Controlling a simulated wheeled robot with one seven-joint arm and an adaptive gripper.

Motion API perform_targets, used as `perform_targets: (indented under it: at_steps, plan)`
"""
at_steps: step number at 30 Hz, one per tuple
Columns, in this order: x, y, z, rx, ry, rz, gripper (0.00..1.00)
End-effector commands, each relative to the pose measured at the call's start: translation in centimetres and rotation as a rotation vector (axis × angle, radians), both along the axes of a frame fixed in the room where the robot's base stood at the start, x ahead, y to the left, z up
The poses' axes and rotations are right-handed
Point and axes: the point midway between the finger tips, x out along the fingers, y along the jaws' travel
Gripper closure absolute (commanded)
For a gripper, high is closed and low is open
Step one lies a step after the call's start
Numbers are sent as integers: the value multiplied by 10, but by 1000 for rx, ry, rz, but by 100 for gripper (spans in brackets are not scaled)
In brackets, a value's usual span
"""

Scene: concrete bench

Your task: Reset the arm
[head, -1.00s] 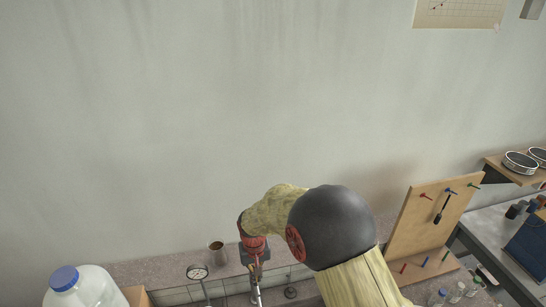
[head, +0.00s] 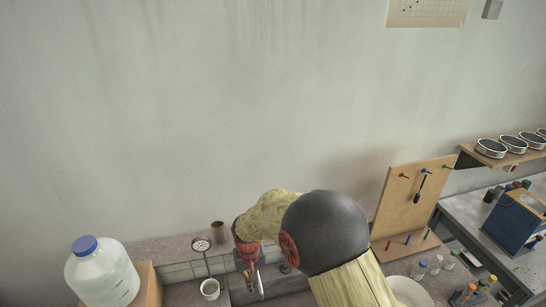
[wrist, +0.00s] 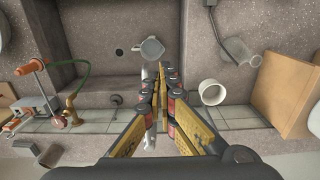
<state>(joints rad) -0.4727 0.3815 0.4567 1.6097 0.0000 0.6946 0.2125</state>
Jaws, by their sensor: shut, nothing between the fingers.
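My gripper (head: 254,282) hangs low in the head view, pointing down over the bench, below my arm's dark round joint. In the wrist view my gripper (wrist: 160,68) has its fingers drawn together at the tips, with nothing held. Beneath it is a grey sink basin (wrist: 105,72). A grey jug-like vessel (wrist: 152,48) lies beyond the fingertips. A white cup (wrist: 211,92) stands to the right of the fingers, apart from them; it also shows in the head view (head: 210,289).
A blue-capped jug (head: 102,277) stands on a wooden box at left. A wooden pegboard (head: 408,205) stands right of my arm. A brass tap (wrist: 73,108) with green hose is at left in the wrist view.

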Motion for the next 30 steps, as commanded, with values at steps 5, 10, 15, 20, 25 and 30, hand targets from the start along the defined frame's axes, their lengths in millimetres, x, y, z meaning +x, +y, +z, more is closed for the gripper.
perform_targets:
  at_steps: [5,10,15,20,25,30]
  plan:
    - [-23,-12,-8,-27,56,45,100]
    - [-51,-26,-3,-48,101,74,100]
    - [-73,-45,15,-50,114,89,100]
    - [-89,-66,33,-43,105,88,100]
    - [-109,-96,54,-26,72,71,100]
    - [-140,-136,71,-2,6,34,100]
